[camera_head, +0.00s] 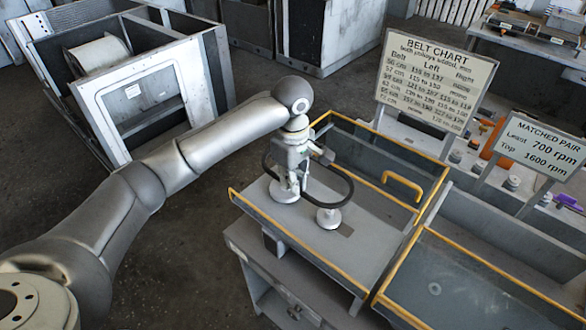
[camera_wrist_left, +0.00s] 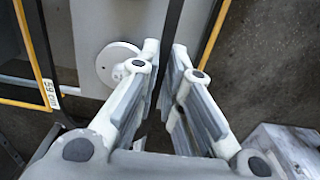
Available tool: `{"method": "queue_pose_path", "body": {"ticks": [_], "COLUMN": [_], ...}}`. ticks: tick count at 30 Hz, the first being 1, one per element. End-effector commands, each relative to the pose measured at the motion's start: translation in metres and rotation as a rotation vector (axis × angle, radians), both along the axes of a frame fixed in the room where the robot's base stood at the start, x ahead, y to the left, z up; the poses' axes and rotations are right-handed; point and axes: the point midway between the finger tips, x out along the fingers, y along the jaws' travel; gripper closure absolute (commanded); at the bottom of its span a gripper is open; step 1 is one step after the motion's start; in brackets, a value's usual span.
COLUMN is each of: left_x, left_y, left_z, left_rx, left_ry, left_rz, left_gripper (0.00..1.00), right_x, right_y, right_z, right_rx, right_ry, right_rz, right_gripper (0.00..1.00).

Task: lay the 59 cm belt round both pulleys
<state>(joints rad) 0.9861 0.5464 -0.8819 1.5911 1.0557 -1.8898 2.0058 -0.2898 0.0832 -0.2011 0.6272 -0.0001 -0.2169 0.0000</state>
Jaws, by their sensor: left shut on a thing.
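My left gripper (camera_head: 297,172) is shut on the black belt (camera_head: 347,184) above the blower housing (camera_head: 375,240). In the left wrist view the belt (camera_wrist_left: 173,25) runs between the fingers (camera_wrist_left: 166,68). A small tag (camera_wrist_left: 50,92) reads 59 cm. One pale round pulley (camera_head: 284,192) is just below and left of the gripper. The other pulley (camera_head: 328,218) is nearer the front, by the belt's lower end. A pale disc (camera_wrist_left: 117,63) shows left of the fingers in the wrist view. I cannot tell whether the belt is seated on either pulley. My right gripper is out of view.
The housing has yellow-edged walls and a yellow handle (camera_head: 402,186). A second yellow-edged bay (camera_head: 470,285) lies to its right. A belt chart sign (camera_head: 432,80) and a matched pair sign (camera_head: 541,142) stand behind. A white-fronted cabinet (camera_head: 150,95) stands back left.

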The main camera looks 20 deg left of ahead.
Motion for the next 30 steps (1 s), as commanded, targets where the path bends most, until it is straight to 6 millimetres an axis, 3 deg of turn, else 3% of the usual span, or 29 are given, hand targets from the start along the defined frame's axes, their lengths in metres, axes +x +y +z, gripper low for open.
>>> {"method": "queue_pose_path", "body": {"ticks": [7, 23, 30], "left_x": [0.0, 0.0, 0.0], "left_y": [0.001, 0.001, 0.0], "left_z": [-0.035, -0.074, -0.084], "left_rx": [0.001, 0.002, 0.001], "left_ry": [0.001, -0.002, 0.002], "left_rz": [0.001, 0.001, 0.002], "left_gripper": [1.0, 1.0, 1.0], "right_x": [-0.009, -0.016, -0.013], "right_y": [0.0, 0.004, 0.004], "right_z": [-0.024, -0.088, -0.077], "right_rx": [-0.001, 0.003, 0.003], "right_ry": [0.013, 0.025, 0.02], "right_rz": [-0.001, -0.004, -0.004], "right_gripper": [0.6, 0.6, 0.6]}}
